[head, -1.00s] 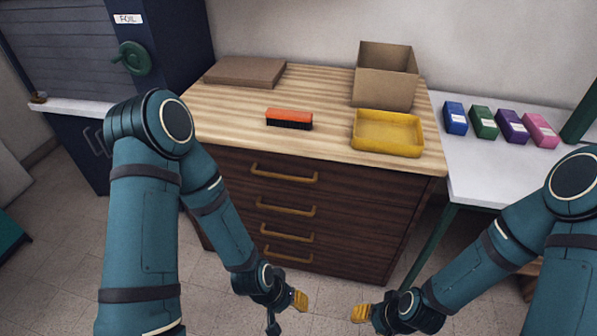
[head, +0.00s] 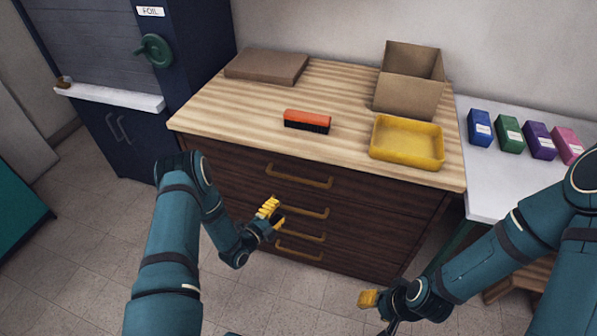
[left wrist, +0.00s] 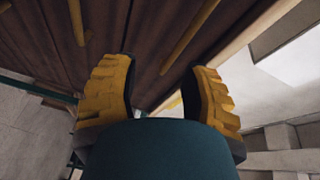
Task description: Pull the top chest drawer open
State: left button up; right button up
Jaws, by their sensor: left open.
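The dark wood chest (head: 385,215) has several stacked drawers with ochre bar handles. The top drawer (head: 350,188) is closed, and its handle (head: 300,180) is unobstructed in the head view. My left gripper (head: 276,213) is open and empty, in front of the chest, below and left of the top handle in the picture. In the left wrist view its yellow fingers (left wrist: 160,85) are spread, with a bar handle (left wrist: 190,38) beyond them, apart from them. My right gripper (head: 368,298) is low in front of the chest; its finger gap is not clear.
A white side table (head: 490,185) with coloured packs stands right.

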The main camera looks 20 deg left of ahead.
aim_at(299, 180)
pick_arm(q)
jog(key=w+d+r+m, duration=0.1)
jog(key=w, duration=0.3)
jog(key=w+d+r+m+t+h, duration=0.1)
jog(key=w+m, duration=0.1)
jog(key=w, duration=0.2)
jog(key=w+d+r+m+h+b, duration=0.1)
jog(key=w+d, duration=0.1)
jog(key=w, duration=0.1)
jog(key=shift+w+r+t, duration=0.35)
jog(key=shift+w+t, duration=0.05)
jog(key=shift+c, duration=0.4)
grip_shut()
